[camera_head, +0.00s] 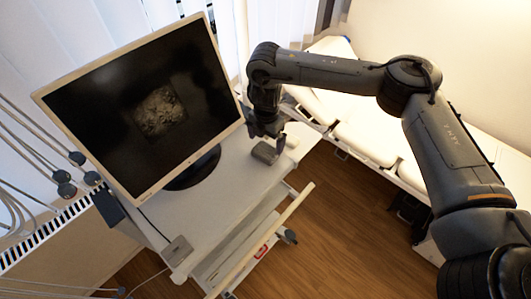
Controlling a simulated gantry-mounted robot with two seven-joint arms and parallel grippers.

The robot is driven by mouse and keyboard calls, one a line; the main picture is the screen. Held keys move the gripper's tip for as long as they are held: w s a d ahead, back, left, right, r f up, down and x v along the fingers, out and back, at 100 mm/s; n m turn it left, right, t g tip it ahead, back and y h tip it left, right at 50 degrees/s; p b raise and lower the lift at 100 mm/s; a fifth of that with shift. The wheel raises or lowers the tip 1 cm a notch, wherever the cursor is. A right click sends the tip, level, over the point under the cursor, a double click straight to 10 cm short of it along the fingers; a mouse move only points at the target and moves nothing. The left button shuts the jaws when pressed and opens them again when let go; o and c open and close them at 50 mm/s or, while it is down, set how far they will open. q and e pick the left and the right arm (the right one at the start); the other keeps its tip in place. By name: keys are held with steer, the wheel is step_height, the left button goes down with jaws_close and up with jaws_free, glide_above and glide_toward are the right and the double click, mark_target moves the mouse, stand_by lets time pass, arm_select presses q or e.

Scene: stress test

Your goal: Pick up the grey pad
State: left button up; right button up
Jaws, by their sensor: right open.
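A small grey pad (265,153) lies on the white trolley top, near its right end, to the right of the monitor's foot. My right gripper (269,142) points down just above and around the pad, with its jaws open. The fingers partly overlap the pad, and I cannot tell whether they touch it. My left gripper is not in view.
A large monitor (150,110) on a dark round foot stands on the trolley (215,215), left of my right gripper. A small grey box (177,250) with a cable sits at the trolley's front left. A white couch (360,125) stands behind; wooden floor shows at right.

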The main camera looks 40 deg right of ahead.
mark_target(266, 150)
steer(key=shift+a+f+p, duration=0.1)
steer(key=shift+f+p, duration=0.8)
steer(key=shift+f, duration=1.75)
steer(key=c, duration=0.7)
